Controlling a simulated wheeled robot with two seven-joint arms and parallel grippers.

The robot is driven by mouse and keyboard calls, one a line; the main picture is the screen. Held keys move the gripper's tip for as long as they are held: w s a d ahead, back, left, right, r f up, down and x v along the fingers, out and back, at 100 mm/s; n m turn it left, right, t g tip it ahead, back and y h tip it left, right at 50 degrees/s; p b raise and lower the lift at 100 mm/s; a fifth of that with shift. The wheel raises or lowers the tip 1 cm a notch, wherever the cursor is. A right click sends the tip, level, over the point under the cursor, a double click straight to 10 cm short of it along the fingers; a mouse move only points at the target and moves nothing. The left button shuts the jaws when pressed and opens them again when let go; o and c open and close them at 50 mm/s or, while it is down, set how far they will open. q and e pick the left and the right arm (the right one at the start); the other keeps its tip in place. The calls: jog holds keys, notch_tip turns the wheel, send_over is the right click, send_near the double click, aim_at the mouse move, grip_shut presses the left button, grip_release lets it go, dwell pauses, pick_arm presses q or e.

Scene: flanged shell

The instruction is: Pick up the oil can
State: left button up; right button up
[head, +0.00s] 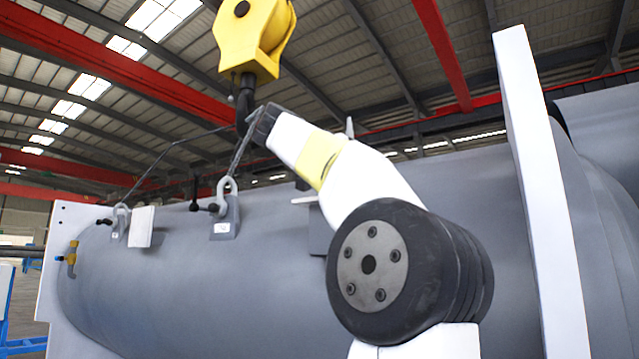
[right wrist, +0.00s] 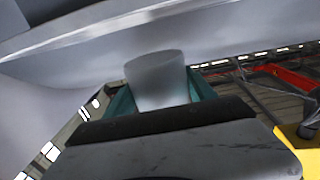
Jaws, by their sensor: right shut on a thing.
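My right gripper (right wrist: 160,88) is shut on a pale grey, rounded thing, which I take to be the oil can (right wrist: 157,78). It sits between the two teal fingers in the right wrist view. Only part of it shows, with its lower part hidden behind the dark gripper body. In the head view my right arm reaches up and left, and its dark end (head: 262,124) is beside the crane hook. I cannot make out the can in the head view. My left gripper is not in view.
A large grey flanged shell (head: 190,280) fills the middle, with a white flange plate (head: 545,190) at right. A yellow hook block (head: 252,40) hangs above, with slings to shackles (head: 226,190) on the shell. A brass valve (head: 71,258) is at left. Open air lies above the shell.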

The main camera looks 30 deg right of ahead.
jog(key=shift+r, duration=2.9)
jog(key=shift+r, duration=0.1)
